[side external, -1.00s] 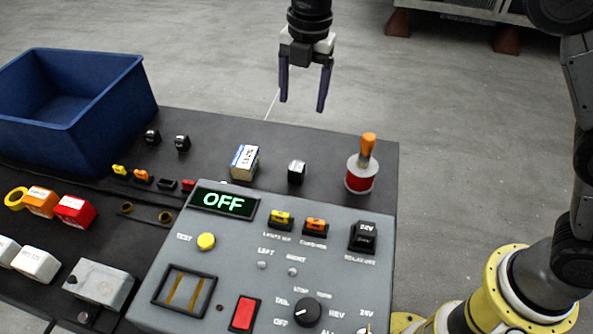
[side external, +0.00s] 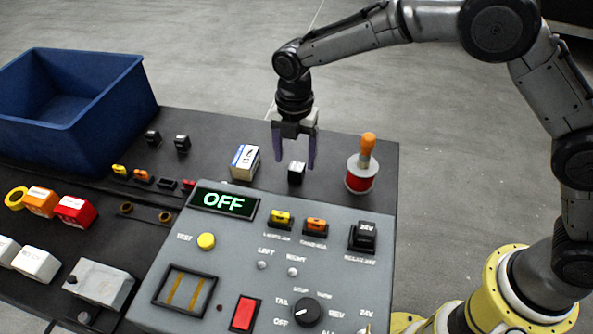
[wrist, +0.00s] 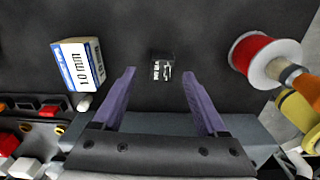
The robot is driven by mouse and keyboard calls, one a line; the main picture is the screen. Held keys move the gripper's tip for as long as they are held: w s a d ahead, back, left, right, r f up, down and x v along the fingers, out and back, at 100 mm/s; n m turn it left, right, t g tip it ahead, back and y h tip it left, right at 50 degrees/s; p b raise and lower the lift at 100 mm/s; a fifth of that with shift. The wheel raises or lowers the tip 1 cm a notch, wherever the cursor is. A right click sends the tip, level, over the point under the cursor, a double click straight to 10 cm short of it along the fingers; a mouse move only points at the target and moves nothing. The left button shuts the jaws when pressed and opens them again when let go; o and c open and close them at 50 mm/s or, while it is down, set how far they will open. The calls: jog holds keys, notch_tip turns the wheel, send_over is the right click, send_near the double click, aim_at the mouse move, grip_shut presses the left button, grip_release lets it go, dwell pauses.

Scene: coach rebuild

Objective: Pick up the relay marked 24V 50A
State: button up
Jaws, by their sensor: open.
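A small black block with a white printed label, which looks like a relay (side external: 296,173), stands on the dark bench behind the grey panel. In the wrist view this block (wrist: 161,70) lies centred just beyond my fingertips; its print is too small to read surely. My gripper (side external: 294,161) is open and empty, pointing down close to the block, its purple fingers apart. I cannot tell how far above it the tips are. Two similar black blocks (side external: 152,137) (side external: 182,144) stand near the blue bin. Another, in the panel (side external: 363,238), has 24V printed beside it.
A white and blue box marked 1.0 MM (wrist: 80,65) stands left of the block. A red spool with an orange-handled tool (side external: 361,175) stands to the right. The grey panel (side external: 225,260) lies in front, its display reading OFF. A blue bin (side external: 120,100) is at the far left.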

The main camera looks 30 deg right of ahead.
aim_at(297, 166)
jog(key=shift+s+d+f, duration=0.1)
jog(key=shift+d+f, duration=0.05)
jog(key=shift+f, duration=1.75)
grip_shut()
